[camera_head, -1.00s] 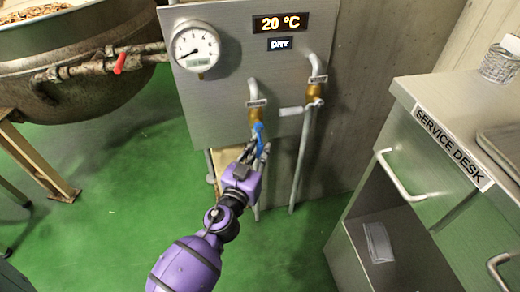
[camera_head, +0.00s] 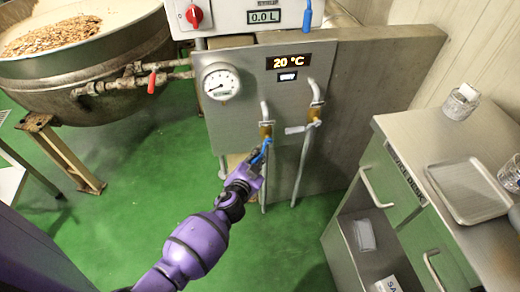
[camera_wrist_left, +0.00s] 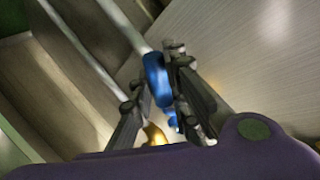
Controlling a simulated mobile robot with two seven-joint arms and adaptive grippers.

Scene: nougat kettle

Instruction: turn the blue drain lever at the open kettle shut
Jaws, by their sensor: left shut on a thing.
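The blue drain lever (camera_head: 262,152) is on the brass valve (camera_head: 265,130) of the left pipe on the grey panel. It slants down and to the left from the valve in the head view. My left gripper (camera_head: 256,158) is shut on the lever. In the wrist view the blue lever (camera_wrist_left: 157,78) shows between the two dark fingers (camera_wrist_left: 155,85), and part of it is hidden by them. The open kettle (camera_head: 95,75), with brown pieces inside, stands at the left. My right gripper is not in view.
A second valve with a pale lever (camera_head: 297,129) sits close to the right. A dial gauge (camera_head: 221,82) and a 20 °C display (camera_head: 289,61) are above. A red-handled pipe valve (camera_head: 152,82) is by the kettle. A service desk (camera_head: 400,130) stands right; green floor is clear.

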